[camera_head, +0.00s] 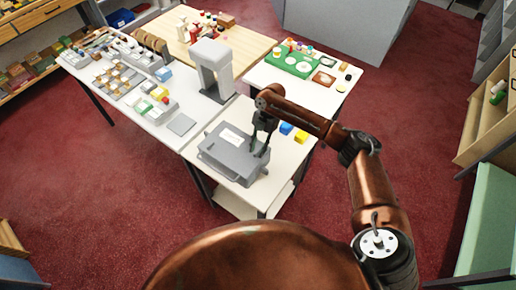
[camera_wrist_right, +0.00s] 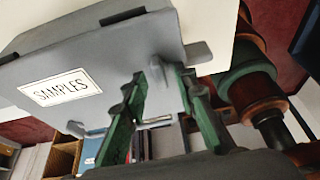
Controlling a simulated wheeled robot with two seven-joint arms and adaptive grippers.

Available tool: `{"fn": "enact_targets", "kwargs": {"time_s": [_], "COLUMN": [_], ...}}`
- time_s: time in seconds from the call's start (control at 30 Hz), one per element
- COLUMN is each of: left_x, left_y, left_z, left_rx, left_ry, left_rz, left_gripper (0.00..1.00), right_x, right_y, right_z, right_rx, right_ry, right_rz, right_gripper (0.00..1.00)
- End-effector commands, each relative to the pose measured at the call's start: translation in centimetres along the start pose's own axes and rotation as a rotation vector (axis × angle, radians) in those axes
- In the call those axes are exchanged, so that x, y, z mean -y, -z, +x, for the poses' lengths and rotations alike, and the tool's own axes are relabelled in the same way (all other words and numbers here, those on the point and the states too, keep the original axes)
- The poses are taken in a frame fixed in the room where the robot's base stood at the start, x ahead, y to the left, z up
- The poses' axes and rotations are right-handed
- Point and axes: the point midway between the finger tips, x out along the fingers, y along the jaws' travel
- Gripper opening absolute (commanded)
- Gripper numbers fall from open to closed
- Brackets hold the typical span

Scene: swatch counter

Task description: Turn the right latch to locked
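A grey case (camera_head: 222,156) lies closed on the white table, with a white label on its lid. In the right wrist view the case (camera_wrist_right: 95,55) fills the upper left and its label reads SAMPLES (camera_wrist_right: 60,87). My right gripper (camera_head: 260,153) is over the right end of the case, pointing down. In the wrist view its green fingers (camera_wrist_right: 165,110) stand apart, close to the lid's edge. A small grey part (camera_wrist_right: 197,52) at that edge, perhaps the right latch, shows by the fingertips. I cannot tell whether they touch it or how it is turned. My left gripper is not in view.
A grey arch-shaped stand (camera_head: 212,65) is behind the case. A grey square plate (camera_head: 182,124) lies to the left. A green board (camera_head: 292,62) with small items is farther back.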

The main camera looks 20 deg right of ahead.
Motion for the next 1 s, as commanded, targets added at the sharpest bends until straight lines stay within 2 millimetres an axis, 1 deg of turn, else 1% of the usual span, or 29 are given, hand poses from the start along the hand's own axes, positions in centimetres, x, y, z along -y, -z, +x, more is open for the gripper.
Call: {"fn": "enact_targets", "kwargs": {"time_s": [0.17, 0.27, 0.37, 0.6, 0.7, 0.87, 1.0], "left_x": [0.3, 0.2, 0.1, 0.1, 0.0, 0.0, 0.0], "left_y": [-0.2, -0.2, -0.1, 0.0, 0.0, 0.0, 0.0], "left_z": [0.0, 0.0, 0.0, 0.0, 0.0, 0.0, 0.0], "left_rx": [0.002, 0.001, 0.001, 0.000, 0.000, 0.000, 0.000], "left_ry": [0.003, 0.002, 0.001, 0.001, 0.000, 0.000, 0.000], "left_rz": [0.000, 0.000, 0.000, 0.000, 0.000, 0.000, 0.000], "left_gripper": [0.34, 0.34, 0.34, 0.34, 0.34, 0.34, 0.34], "right_x": [0.0, 0.0, -0.1, -0.1, -0.1, -0.1, -0.1], "right_y": [-0.1, -0.1, -0.1, -0.1, -0.1, -0.1, -0.1], "right_z": [-0.3, -1.3, -3.0, -8.1, -9.8, -11.5, -12.0], "right_rx": [0.001, 0.002, 0.002, 0.001, 0.001, 0.000, 0.000], "right_ry": [0.000, -0.001, -0.002, -0.002, -0.002, 0.000, 0.000], "right_rz": [0.001, 0.001, 0.000, 0.000, -0.001, 0.000, -0.001], "right_gripper": [0.26, 0.26, 0.26, 0.26, 0.26, 0.26, 0.26]}}
